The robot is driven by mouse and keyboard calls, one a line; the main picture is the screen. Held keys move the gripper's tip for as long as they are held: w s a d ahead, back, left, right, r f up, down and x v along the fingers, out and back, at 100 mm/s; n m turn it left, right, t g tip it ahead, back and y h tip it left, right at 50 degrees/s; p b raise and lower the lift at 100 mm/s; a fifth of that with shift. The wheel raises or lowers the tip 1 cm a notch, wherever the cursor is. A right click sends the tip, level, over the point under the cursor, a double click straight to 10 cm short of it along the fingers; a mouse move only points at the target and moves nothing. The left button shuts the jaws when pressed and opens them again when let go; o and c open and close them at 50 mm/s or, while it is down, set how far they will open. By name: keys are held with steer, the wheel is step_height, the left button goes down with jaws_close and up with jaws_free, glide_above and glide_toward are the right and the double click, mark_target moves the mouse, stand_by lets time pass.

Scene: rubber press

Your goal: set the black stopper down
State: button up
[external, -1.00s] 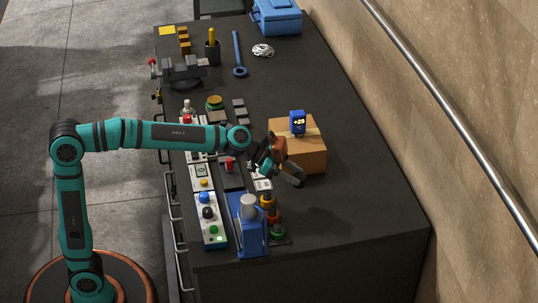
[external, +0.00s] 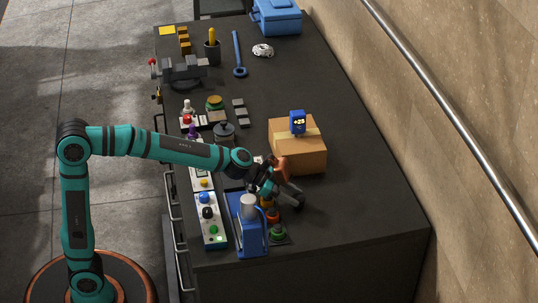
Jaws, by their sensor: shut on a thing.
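My gripper (external: 268,189) is over the right part of the bench, just behind the row of coloured stoppers and in front of the cardboard box. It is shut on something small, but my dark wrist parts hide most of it. I cannot clearly pick out the black stopper; no black stopper stands plainly on the bench. Whether the held thing touches anything below cannot be told. In the row, an orange stopper (external: 272,216) and a green stopper (external: 278,233) show, with a yellow one (external: 267,202) partly hidden under my gripper.
A blue press (external: 250,232) stands just left of the row. A cardboard box (external: 299,155) carries a blue display (external: 298,122) reading +25. Button panels (external: 210,225) line the bench's left edge. The bench (external: 350,205) is clear to the right.

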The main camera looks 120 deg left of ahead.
steer(key=o, duration=1)
steer(key=shift+f, duration=0.15)
steer(key=shift+c, duration=0.2)
steer(key=shift+s+r, duration=0.1)
steer(key=shift+r, duration=0.15)
steer(key=v, duration=1.1)
steer(key=shift+s+d+r, duration=0.1)
steer(key=shift+s+d, duration=0.05)
steer(key=shift+s, duration=0.2)
